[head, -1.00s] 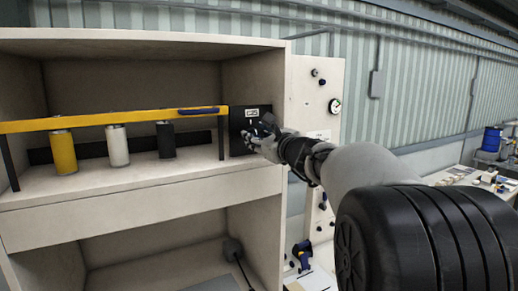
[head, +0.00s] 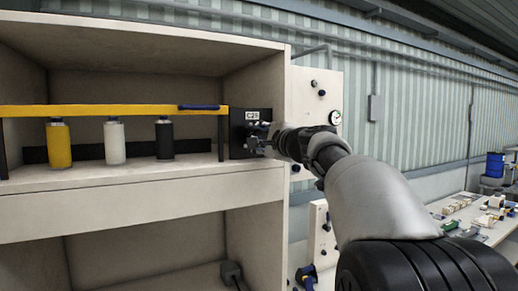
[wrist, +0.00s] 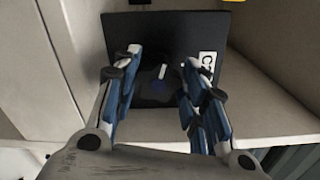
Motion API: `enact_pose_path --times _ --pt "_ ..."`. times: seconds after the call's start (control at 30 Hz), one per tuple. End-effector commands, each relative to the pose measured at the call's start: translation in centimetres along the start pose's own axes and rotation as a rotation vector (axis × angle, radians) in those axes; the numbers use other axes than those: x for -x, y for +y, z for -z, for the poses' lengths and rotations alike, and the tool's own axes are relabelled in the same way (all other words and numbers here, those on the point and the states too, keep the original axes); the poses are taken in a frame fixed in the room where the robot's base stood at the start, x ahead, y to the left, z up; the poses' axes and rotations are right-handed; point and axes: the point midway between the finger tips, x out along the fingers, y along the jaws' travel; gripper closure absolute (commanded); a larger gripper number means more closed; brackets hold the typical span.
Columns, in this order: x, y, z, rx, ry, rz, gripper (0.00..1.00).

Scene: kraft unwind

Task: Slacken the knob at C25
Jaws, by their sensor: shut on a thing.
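The black plate labelled C25 (head: 236,152) is fixed at the right end of the cabinet shelf. Its label also shows in the wrist view (wrist: 207,64), turned on its side and partly covered by a finger. My gripper (head: 258,140) is at the plate's right side and hides the knob in the head view. In the wrist view my gripper (wrist: 162,88) has its two blue-padded fingers on either side of the knob, shut on it.
A yellow bar (head: 100,110) with a blue handle runs across the shelf front. Yellow (head: 59,145), white (head: 114,143) and black (head: 164,140) cylinders stand behind it. A panel with a gauge (head: 335,117) is right of the cabinet. A cluttered table (head: 490,230) stands far right.

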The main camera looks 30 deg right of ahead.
Motion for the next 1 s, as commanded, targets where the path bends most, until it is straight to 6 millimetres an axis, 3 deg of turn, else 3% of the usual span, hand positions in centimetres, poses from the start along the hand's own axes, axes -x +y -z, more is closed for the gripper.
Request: enact_pose_path --times 0.5,1.0 --pt "0.02 0.15 -0.11 0.461 -0.001 0.009 0.85" --pt "0.06 -0.05 -0.14 0.674 0.001 0.011 0.85"
